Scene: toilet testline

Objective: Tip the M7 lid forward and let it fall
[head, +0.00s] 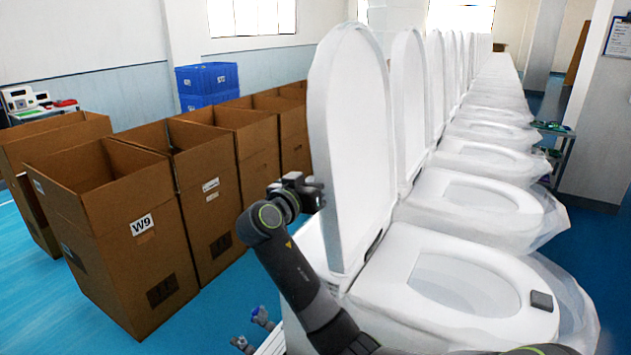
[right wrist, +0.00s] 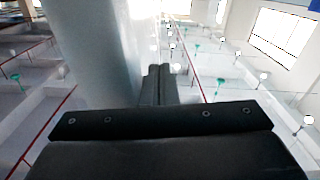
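The nearest toilet lid (head: 349,150) is white and stands upright, hinged at the back of the nearest toilet (head: 440,290). No M7 label shows on it, but it is the lid beside my gripper. My right gripper (head: 315,192) is at the rear side of this lid, close to its left edge; I cannot tell whether they touch. In the right wrist view the fingers (right wrist: 158,84) are together with nothing between them. A pale smooth surface (right wrist: 95,50), probably the lid, rises just left of them. My left gripper is not in view.
More toilets with raised lids (head: 408,105) stand in a row behind. A small dark object (head: 541,300) lies on the nearest seat's right rim. Open cardboard boxes (head: 110,230), one marked W9, stand at left, with blue crates (head: 207,80) behind. Blue floor separates boxes and toilets.

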